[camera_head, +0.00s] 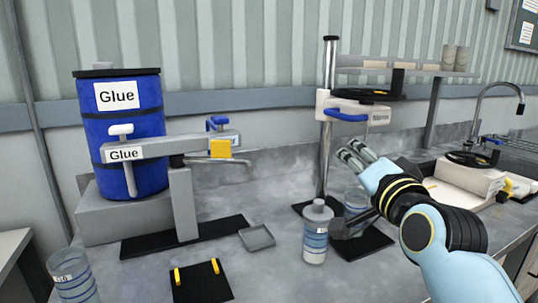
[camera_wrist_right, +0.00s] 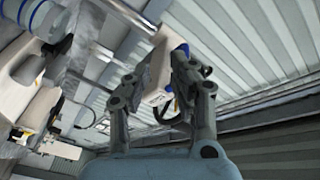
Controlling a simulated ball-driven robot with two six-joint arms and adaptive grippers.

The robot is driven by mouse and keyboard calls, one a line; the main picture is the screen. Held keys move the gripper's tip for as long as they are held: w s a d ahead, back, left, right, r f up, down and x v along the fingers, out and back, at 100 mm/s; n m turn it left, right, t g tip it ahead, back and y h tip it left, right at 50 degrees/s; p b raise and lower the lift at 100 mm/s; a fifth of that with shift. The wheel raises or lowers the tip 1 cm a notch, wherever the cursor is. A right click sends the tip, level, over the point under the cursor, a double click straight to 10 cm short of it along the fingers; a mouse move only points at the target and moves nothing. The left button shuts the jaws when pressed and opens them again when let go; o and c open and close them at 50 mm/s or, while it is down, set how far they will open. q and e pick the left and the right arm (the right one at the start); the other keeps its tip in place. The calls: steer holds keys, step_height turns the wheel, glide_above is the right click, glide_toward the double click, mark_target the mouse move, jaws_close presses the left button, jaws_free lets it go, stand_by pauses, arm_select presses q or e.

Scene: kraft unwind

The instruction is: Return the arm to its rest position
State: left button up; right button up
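My right arm comes in from the lower right in the head view, light blue with black and yellow bands at the wrist. My right gripper (camera_head: 354,151) is raised above the counter, pointing up and left, in front of the stand with the white head. In the right wrist view its two grey fingers (camera_wrist_right: 158,82) stand apart with a gap between them. Nothing is held; the white block seen through the gap is behind the fingers. My left arm and gripper are not in the head view.
A blue Glue drum (camera_head: 122,145) is at the left. A white machine (camera_head: 463,183) stands right of the wrist. A small grey tray (camera_head: 257,238) lies on the counter (camera_head: 285,185).

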steer(key=s+d+f+n+g, duration=0.2)
steer(key=s+f+n+g, duration=0.25)
steer(key=s+f, duration=0.5)
steer(key=s+d+f+n+g+h, duration=0.1)
steer(key=s+d+f+n+g, duration=0.2)
steer(key=s, duration=0.5)
steer(key=s+d+f+n+g, duration=0.1)
steer(key=s+f+g, duration=0.3)
steer(key=s, duration=0.5)
steer(key=s+d+f+n+g+h, duration=0.1)
steer(key=s+d+f+n+g, duration=0.2)
steer(key=s, duration=0.5)
step_height(320, 180, down, 33)
steer(key=s+d+m+g+b, duration=0.1)
steer(key=s+m+g+b, duration=0.15)
steer(key=b, duration=0.25)
steer(key=s+d+f+b, duration=0.1)
steer(key=s+f+b, duration=0.3)
steer(key=s+f, duration=1.4)
steer(key=shift+d+n, duration=0.15)
steer(key=shift+n, duration=0.25)
steer(key=shift+f+g, duration=0.1)
steer(key=shift+g, duration=0.2)
